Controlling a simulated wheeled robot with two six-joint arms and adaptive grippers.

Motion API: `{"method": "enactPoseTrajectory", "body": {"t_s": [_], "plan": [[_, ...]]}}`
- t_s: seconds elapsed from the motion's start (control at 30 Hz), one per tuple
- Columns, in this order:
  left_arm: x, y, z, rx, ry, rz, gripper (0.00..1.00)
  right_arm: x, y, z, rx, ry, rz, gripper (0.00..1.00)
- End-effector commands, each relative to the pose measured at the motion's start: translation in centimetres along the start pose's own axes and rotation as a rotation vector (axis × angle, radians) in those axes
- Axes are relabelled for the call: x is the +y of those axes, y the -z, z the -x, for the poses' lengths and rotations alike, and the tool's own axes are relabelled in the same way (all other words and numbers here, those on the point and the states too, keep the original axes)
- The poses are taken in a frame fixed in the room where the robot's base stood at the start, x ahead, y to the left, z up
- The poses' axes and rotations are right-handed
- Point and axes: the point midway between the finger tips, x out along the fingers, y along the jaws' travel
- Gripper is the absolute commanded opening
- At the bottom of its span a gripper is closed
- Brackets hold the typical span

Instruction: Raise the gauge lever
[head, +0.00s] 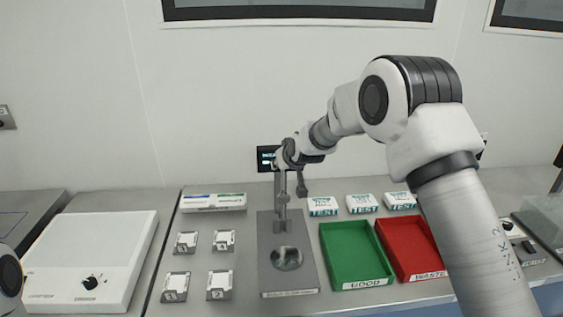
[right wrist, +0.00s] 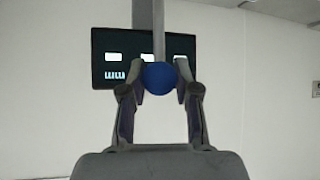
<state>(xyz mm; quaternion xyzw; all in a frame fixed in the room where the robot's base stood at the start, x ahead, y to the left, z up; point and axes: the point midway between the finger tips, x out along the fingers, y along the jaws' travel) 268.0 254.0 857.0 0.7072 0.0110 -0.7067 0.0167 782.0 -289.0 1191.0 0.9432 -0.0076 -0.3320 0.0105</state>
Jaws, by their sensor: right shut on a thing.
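The gauge (head: 265,235) is a grey plate with an upright post and a round disc (head: 286,258) on it, at the middle of the bench in the head view. My right gripper (head: 283,158) is at the top of the gauge, in front of the wall. In the right wrist view my right gripper (right wrist: 160,72) is shut on a blue ball knob (right wrist: 160,82), one finger on each side. A grey bar rises behind the knob. The lever's angle is hard to tell in the head view because my gripper covers it. My left gripper is out of view.
A small dark display (head: 266,154) is behind the gauge. A green tray (head: 356,284) and a red tray (head: 412,276) lie to its right, with several white boxes (head: 362,203) behind them. Several small labelled blocks (head: 220,283) and a white device (head: 90,255) are to its left.

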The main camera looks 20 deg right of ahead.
Motion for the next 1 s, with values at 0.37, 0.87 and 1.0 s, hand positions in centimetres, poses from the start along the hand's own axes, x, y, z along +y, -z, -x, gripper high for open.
{"method": "enactPoseTrajectory", "body": {"t_s": [0.37,0.87,1.0], "plan": [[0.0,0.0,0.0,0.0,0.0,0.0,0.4,0.0,-0.5,-0.1,-0.01,0.001,0.0,0.57],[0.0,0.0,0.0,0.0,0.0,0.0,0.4,0.0,-0.2,6.1,-0.006,0.001,-0.001,0.57],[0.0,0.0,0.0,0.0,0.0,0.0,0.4,0.1,-0.3,9.5,-0.008,0.001,-0.002,0.57]]}}
